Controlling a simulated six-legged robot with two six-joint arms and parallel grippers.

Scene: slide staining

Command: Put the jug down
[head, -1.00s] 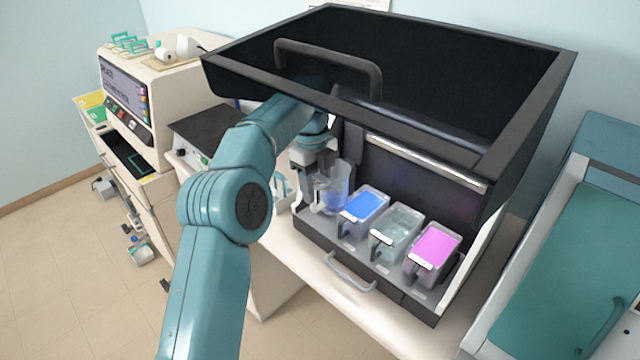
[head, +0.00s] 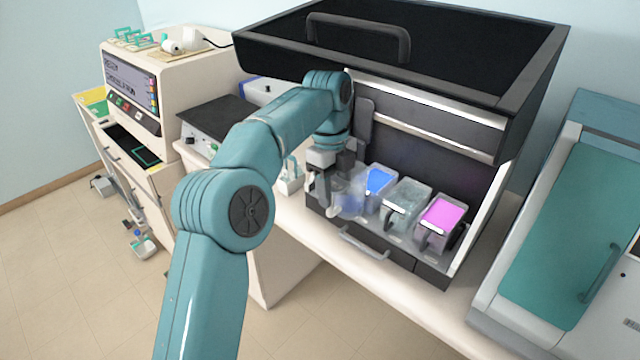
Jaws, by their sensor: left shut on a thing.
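The clear jug (head: 351,197) is at the left end of the hood's row of trays. It looks hazy and bluish, and overlaps the left part of the blue-filled tray (head: 378,181). My left gripper (head: 328,190) is at the jug's left side, shut on it. The fingers partly hide the handle. I cannot tell whether the jug's base touches the surface below. My right gripper is not in view.
A clear-liquid tray (head: 405,204) and a magenta-filled tray (head: 441,216) stand to the right. The raised dark hood (head: 480,140) overhangs them. A small white rack (head: 290,178) stands left of the gripper. A drawer handle (head: 364,243) juts out in front.

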